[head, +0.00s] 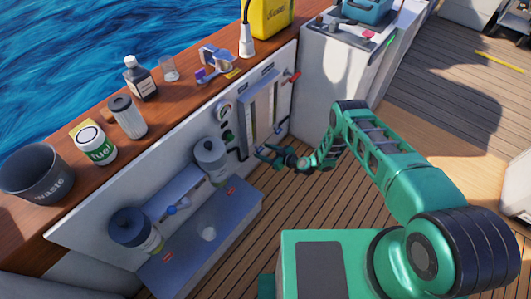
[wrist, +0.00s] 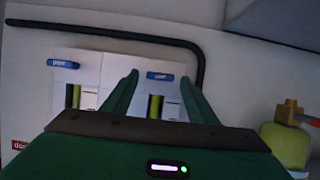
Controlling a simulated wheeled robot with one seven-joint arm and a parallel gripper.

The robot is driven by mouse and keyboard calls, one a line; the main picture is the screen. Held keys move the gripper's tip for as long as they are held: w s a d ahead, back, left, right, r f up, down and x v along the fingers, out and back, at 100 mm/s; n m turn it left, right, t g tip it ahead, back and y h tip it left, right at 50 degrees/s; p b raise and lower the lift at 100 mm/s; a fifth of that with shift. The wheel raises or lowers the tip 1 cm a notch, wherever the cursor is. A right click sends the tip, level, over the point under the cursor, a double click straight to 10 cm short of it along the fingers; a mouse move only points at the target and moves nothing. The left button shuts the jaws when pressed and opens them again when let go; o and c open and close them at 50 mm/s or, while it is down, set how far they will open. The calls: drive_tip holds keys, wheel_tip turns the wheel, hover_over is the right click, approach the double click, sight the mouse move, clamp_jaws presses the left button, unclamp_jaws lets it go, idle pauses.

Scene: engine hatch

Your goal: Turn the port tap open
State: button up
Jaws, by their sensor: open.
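My gripper (head: 266,155) is open and empty in front of the lower right of the white hatch panel. In the head view a red handle (head: 292,76) sticks out at the panel's upper right, above my gripper. I cannot tell which handle is the port tap.
Grey filter housings (head: 209,158) and (head: 130,229) stand on the panel's left, above a grey ledge (head: 208,232). A black pipe (wrist: 199,62) runs around the gauges. A white cabinet (head: 340,75) stands right of the panel. The deck (head: 440,115) right of my arm is clear.

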drive_tip(key=c, duration=1.1)
drive_tip(key=shift+o, duration=0.2)
drive_tip(key=shift+d, duration=0.25)
drive_tip(key=shift+a, duration=0.2)
drive_tip(key=shift+s+a+n+t+h, duration=0.1)
drive_tip(key=shift+a+n+t+h, duration=0.15)
drive_tip(key=shift+n, duration=0.25)
drive_tip(key=shift+s+n+t+h, duration=0.1)
drive_tip(key=shift+n+t+h, duration=0.05)
drive_tip(key=shift+n+t, duration=0.3)
drive_tip(key=n+t, duration=0.1)
drive_tip(key=n, duration=0.2)
drive_tip(key=n+t+h, duration=0.1)
drive_tip(key=shift+s+a+f+n+t, duration=0.25)
drive_tip(key=shift+s+a+n+t, duration=0.05)
drive_tip(key=shift+s+a+n, duration=0.05)
drive_tip(key=shift+s+a+f+n+t, duration=0.15)
drive_tip(key=shift+n+t, duration=0.4)
drive_tip(key=shift+n, duration=0.55)
drive_tip(key=shift+d+f+n+t, duration=0.1)
drive_tip(key=shift+f+n+t, duration=0.3)
drive_tip(key=shift+n, duration=0.7)
drive_tip(key=shift+s+a+f+n+t, duration=0.1)
drive_tip(key=shift+n+t, duration=0.55)
drive_tip(key=shift+n, duration=0.45)
